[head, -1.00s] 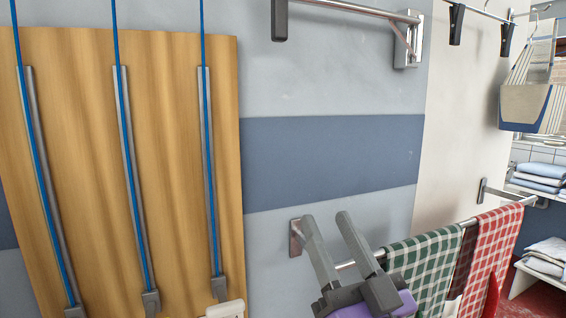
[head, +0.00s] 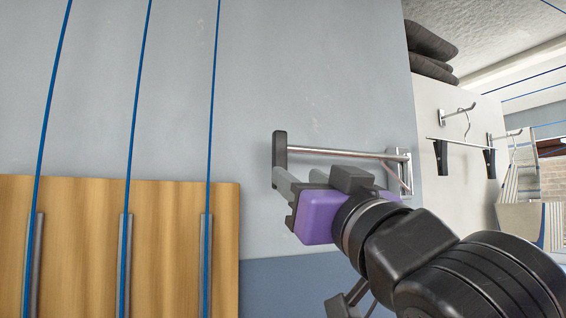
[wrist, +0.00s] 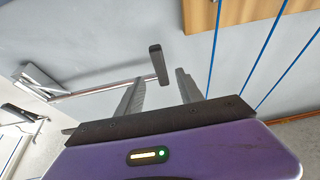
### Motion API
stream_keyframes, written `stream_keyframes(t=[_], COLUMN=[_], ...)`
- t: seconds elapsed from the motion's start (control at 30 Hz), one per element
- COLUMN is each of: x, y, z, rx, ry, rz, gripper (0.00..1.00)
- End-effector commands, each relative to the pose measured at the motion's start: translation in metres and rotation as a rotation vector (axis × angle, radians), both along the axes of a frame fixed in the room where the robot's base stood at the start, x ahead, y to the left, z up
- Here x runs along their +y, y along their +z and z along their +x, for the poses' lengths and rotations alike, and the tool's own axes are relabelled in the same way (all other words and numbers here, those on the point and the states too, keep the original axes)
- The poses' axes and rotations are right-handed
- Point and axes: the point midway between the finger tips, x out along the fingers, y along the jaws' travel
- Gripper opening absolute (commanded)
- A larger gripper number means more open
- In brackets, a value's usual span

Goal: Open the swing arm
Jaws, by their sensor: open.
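The swing arm is a chrome bar (head: 335,152) on a wall bracket (head: 405,172), with a dark grey upright end grip (head: 280,148) at its left end. In the wrist view, the grip (wrist: 158,64) shows ahead, between the lines of the two fingers and beyond their tips. My gripper (wrist: 158,80) is open and empty, its grey fingers apart on either side of the grip. In the head view, my purple gripper body (head: 318,212) is just below the bar, and the fingers point left toward the lower end of the grip. Contact cannot be told.
A wavy wooden panel (head: 100,240) with blue cords (head: 135,100) stands left on the wall. A white wall at right carries a hanger on a hook (head: 466,125). Dark folded cushions (head: 430,45) lie above it. The wall left of the grip is clear.

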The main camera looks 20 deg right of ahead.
Motion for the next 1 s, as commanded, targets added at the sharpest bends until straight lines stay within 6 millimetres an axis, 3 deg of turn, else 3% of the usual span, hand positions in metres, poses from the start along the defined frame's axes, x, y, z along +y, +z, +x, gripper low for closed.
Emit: stream_keyframes(t=[0.5,0.93,1.0], x=[-0.001,0.0,0.0], y=[0.028,0.03,0.03], z=[0.061,0.071,0.071], rx=[0.003,0.001,0.001], ry=[-0.004,-0.002,-0.002], rz=[-0.001,0.0,0.0], gripper=[0.44,0.44,0.3])
